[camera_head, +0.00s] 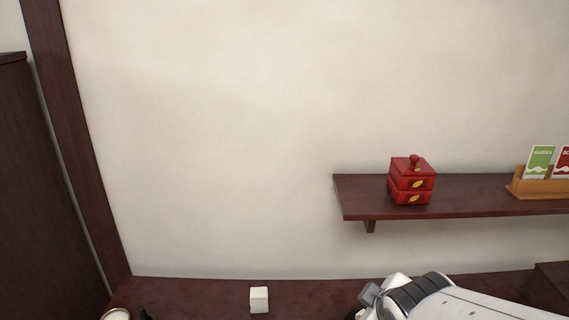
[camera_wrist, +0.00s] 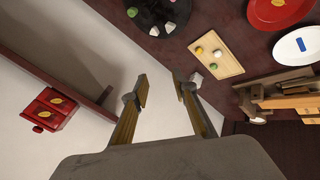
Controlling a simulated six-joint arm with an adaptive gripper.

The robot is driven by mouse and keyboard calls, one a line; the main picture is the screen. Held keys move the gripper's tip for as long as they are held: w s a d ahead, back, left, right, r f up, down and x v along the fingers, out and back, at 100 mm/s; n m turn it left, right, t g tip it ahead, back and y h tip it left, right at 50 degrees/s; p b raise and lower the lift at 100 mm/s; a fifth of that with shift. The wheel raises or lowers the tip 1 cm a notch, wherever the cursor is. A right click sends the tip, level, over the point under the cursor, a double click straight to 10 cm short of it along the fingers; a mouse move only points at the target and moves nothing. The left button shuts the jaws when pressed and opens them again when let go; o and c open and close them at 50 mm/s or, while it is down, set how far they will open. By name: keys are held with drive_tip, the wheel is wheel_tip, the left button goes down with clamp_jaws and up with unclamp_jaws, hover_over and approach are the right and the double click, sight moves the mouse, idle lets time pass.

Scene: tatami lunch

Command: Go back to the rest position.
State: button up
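My gripper (camera_wrist: 162,86) is open in the wrist view. Its two fingers stand apart with nothing between them, and pale wall shows in the gap. In the head view my arm enters low at the right, over the dark table (camera_head: 200,292); the fingertips cannot be made out there. The task names no object.
A wall shelf (camera_head: 460,192) holds a red tiered box (camera_head: 411,182) and a card holder (camera_head: 545,187). A white cube (camera_head: 259,299) stands on the table. The wrist view shows a round dark tray (camera_wrist: 125,14), a wooden board (camera_wrist: 226,66), a red plate (camera_wrist: 272,14) and a white plate (camera_wrist: 292,50).

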drive_tip(key=s+r+m+g, duration=0.1)
drive_tip(key=s+r+m, duration=0.1)
drive_tip(key=s+m, duration=0.3)
drive_tip(key=s+r+m+g, duration=0.1)
drive_tip(key=s+r+m, duration=0.2)
drive_tip(key=s, duration=0.9)
drive_tip(key=shift+s+d+r+m+y, duration=0.15)
drive_tip(key=shift+d+m+y, duration=0.15)
drive_tip(key=shift+m, duration=0.8)
